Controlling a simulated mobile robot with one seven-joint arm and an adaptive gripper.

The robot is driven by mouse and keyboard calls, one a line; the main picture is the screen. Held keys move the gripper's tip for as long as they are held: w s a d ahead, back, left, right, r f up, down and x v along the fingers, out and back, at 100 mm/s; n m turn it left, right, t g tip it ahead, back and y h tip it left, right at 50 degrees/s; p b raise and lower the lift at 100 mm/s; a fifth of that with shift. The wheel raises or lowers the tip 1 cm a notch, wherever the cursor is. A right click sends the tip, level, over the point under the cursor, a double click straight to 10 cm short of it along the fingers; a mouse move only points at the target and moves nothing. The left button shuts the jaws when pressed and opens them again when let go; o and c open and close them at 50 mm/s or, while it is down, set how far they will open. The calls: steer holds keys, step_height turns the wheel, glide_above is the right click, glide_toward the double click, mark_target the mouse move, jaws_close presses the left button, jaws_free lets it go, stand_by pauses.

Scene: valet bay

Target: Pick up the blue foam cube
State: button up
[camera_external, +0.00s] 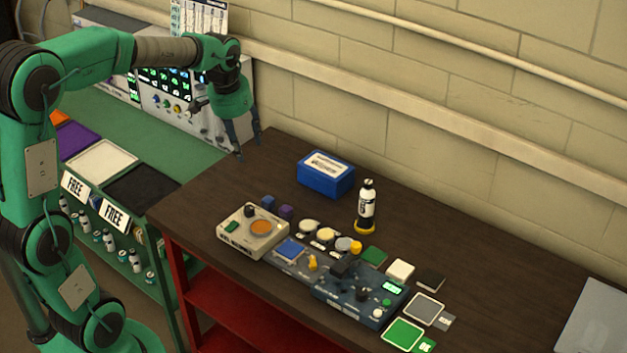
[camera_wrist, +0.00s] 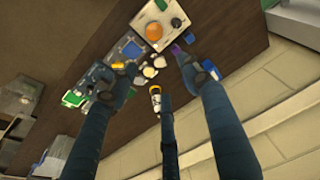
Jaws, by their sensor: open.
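The blue foam cube (camera_external: 268,202) is a small dark blue block on the brown table, just behind the beige device and touching or very close to a purple cube (camera_external: 286,211). In the wrist view a small blue block (camera_wrist: 190,38) shows beyond the right finger's tip, beside the purple one (camera_wrist: 176,50). My gripper (camera_external: 248,148) is open and empty, pointing down above the table's far left corner, behind the cube and well apart from it. Its spread fingers (camera_wrist: 155,68) also show in the wrist view.
The beige device (camera_external: 252,231) with an orange disc stands in front of the cubes. A blue box (camera_external: 326,174) and an upright bottle (camera_external: 366,207) stand behind and to the right. Several discs, panels and tiles fill the front right. The table's back left is clear.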

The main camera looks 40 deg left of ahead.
steer(key=w+a+f+g, duration=0.1)
steer(key=w+a+f, duration=0.3)
steer(key=w+f, duration=0.55)
steer(key=g+p, duration=0.1)
steer(key=g, duration=0.1)
glide_above(269, 198)
step_height(269, 198, down, 11)
steer(key=shift+s, duration=0.15)
steer(key=shift+f+b, duration=0.35)
steer(key=shift+f, duration=3.95)
steer(key=shift+f, duration=0.15)
steer(key=shift+w+f+b, duration=0.2)
steer(key=shift+f+b, duration=0.2)
steer(key=shift+f, duration=2.05)
